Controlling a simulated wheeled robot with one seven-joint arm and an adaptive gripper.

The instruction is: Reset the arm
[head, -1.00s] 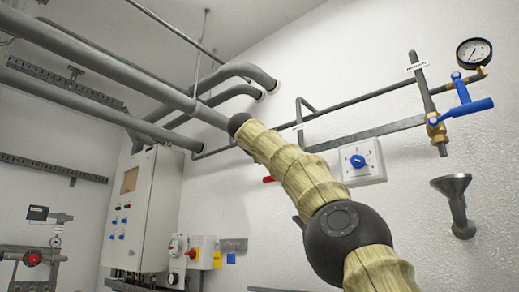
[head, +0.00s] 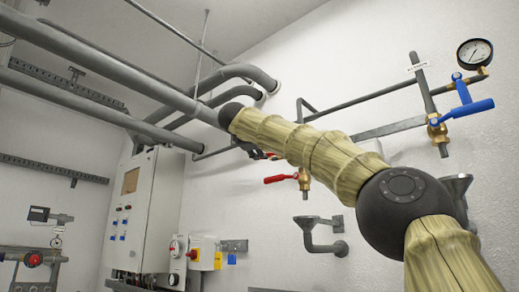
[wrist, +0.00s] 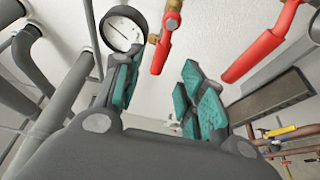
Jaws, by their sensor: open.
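My gripper (wrist: 160,95) shows in the wrist view with its two teal-padded fingers spread apart and nothing between them. In the head view my arm, in a tan sleeve with dark joints, reaches from the lower right up to the left, and the gripper itself is mostly hidden behind it. A round gauge (wrist: 121,33) is just beyond the left finger in the wrist view. A red valve handle (wrist: 162,46) hangs beyond the gap between the fingers, and another red handle (wrist: 262,45) is to the right. I cannot tell whether the fingers touch anything.
In the head view, grey pipes (head: 110,65) run across the upper left. A control cabinet (head: 143,210) stands at the left. A red-handled valve (head: 281,179) and a drain funnel (head: 318,222) are below my arm. A blue-handled valve (head: 465,108) and a gauge (head: 475,52) are at the upper right.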

